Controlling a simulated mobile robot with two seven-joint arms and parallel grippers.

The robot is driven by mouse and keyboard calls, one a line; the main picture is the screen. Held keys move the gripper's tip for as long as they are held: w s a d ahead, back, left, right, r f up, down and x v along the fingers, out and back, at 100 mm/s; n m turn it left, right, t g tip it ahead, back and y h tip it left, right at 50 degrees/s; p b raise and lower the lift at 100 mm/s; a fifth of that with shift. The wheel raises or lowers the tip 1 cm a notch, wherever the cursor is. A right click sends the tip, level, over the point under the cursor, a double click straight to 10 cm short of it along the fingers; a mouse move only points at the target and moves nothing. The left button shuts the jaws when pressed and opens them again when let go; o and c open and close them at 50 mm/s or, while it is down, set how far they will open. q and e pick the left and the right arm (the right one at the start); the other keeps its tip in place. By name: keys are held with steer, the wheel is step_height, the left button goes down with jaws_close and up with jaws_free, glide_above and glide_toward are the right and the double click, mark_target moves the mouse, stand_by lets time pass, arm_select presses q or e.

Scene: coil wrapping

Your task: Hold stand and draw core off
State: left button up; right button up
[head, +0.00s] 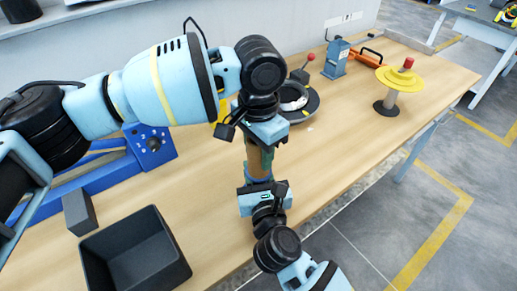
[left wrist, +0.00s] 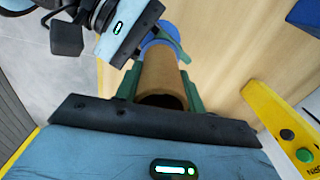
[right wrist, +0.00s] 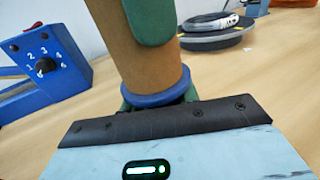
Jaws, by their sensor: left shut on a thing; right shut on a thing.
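The core is a brown hollow tube (head: 255,164), upright in the middle of the head view. The left wrist view looks down into its open top (left wrist: 162,90). My left gripper (head: 263,148) is shut on the core from above, its green fingers on either side. The stand has a blue round flange (right wrist: 158,96) at the core's lower end in the right wrist view; the core appears to rest against it. My right gripper (head: 262,186) is shut on the stand just below this flange. The stand's base is hidden.
A dark open bin (head: 138,262) and a grey block (head: 79,212) are at the front left. A blue frame with a dial (head: 150,146) stands at the left. Behind are a dark turntable with a white coil (head: 292,98) and a yellow spool (head: 400,79).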

arm_select(q)
steer(key=c, duration=0.4)
steer(key=shift+r, duration=4.55)
arm_select(e)
steer(key=o, duration=1.2)
steer(key=shift+s+d, duration=0.25)
steer(key=shift+s, duration=0.95)
steer(key=shift+s+d, duration=0.25)
steer(key=shift+s, duration=1)
steer(key=shift+s+d, duration=0.25)
steer(key=shift+s, duration=0.95)
arm_select(q)
steer(key=shift+s, duration=0.1)
arm_select(e)
steer(key=shift+s, duration=0.1)
